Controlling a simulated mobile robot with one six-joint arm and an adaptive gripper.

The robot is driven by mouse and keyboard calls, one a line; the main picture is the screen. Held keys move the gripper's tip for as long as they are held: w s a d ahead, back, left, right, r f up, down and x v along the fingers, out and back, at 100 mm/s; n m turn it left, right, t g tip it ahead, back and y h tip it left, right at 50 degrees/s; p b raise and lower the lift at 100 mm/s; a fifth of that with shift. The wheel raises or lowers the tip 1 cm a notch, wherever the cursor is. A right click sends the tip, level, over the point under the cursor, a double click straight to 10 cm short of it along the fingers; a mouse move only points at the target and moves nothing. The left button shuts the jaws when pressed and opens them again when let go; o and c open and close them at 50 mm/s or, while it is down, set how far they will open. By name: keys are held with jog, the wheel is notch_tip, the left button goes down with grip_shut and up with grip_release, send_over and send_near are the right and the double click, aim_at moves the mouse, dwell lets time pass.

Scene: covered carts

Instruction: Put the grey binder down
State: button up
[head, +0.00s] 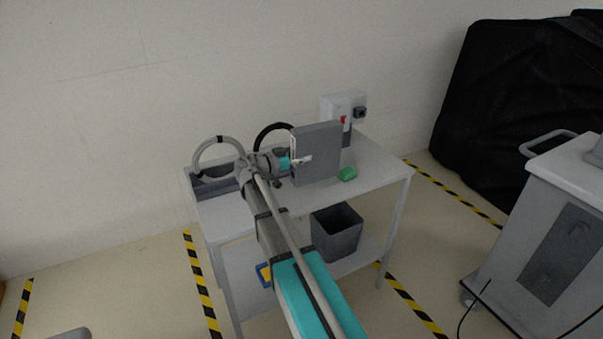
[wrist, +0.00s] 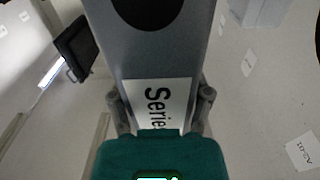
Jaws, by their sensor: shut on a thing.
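The grey binder (head: 318,153) stands upright over the top of a light grey cart (head: 377,174) in the head view. My gripper (head: 296,161) is shut on the binder's spine side from the left. In the wrist view the binder (wrist: 160,55) fills the middle, with a white label reading "Serie" and a dark round hole above it. The gripper's fingers (wrist: 160,108) press on both sides of the binder near the label. I cannot tell whether the binder's lower edge touches the cart top.
A small green block (head: 347,174) lies just right of the binder. A grey box (head: 212,183) sits at the cart top's left end. A dark bin (head: 337,231) stands on the lower shelf. Another cart (head: 545,235) stands right.

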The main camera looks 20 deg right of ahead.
jog(key=shift+w+f+b, duration=0.85)
jog(key=shift+w+f, duration=0.15)
jog(key=shift+f, duration=0.15)
jog(key=shift+a+f, duration=0.1)
jog(key=f+b, duration=0.3)
jog(key=b, duration=0.1)
jog(key=shift+w+f, duration=0.35)
jog(key=shift+f, duration=0.05)
jog(key=o, duration=1.4)
jog(key=shift+c, duration=0.2)
jog(key=shift+a, duration=0.1)
